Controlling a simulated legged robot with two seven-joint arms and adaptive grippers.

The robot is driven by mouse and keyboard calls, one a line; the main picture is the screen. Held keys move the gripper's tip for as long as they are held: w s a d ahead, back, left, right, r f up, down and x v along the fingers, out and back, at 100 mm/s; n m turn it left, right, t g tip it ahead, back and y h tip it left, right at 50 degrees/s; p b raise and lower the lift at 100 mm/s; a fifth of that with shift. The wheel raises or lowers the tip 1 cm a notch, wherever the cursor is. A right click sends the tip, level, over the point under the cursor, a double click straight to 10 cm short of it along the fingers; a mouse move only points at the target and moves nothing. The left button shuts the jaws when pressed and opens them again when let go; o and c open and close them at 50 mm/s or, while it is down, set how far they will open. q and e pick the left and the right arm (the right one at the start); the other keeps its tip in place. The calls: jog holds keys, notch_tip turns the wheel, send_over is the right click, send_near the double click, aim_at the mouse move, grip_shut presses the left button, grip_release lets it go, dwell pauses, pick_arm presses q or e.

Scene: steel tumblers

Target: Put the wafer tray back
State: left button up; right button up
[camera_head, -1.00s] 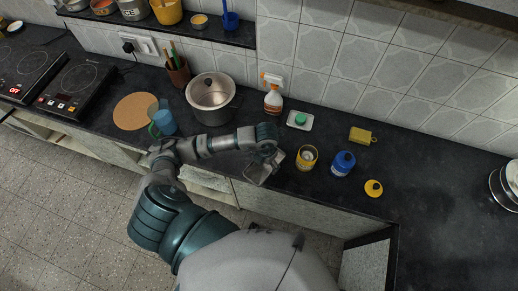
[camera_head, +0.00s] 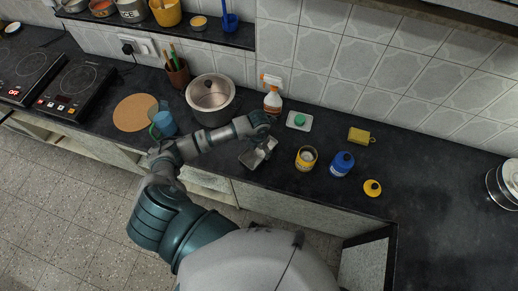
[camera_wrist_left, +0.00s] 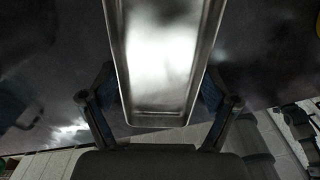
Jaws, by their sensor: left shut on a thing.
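The wafer tray (camera_head: 252,159) is a small shiny steel tray with a raised rim. My left gripper (camera_head: 265,144) is shut on it, above or at the dark counter near its front edge; I cannot tell whether the tray touches the counter. In the left wrist view the tray (camera_wrist_left: 165,65) runs lengthwise between the two fingers (camera_wrist_left: 160,108), one at each side. My arm partly hides the tray's far end in the head view. My right gripper is not in view.
A yellow tin (camera_head: 306,159), a blue jar (camera_head: 342,164) and a yellow lid (camera_head: 372,188) stand right of the tray. A soap dish (camera_head: 290,124), spray bottle (camera_head: 272,103) and steel pot (camera_head: 211,108) are behind.

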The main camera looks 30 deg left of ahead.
aim_at(259, 153)
pick_arm(q)
jog(key=o, duration=1.1)
jog(key=shift+a, duration=0.1)
jog(key=shift+a+f, duration=0.1)
jog(key=shift+d+r, duration=0.4)
jog(key=shift+r, duration=0.05)
notch_tip(259, 153, up, 11)
jog(key=shift+r, duration=0.2)
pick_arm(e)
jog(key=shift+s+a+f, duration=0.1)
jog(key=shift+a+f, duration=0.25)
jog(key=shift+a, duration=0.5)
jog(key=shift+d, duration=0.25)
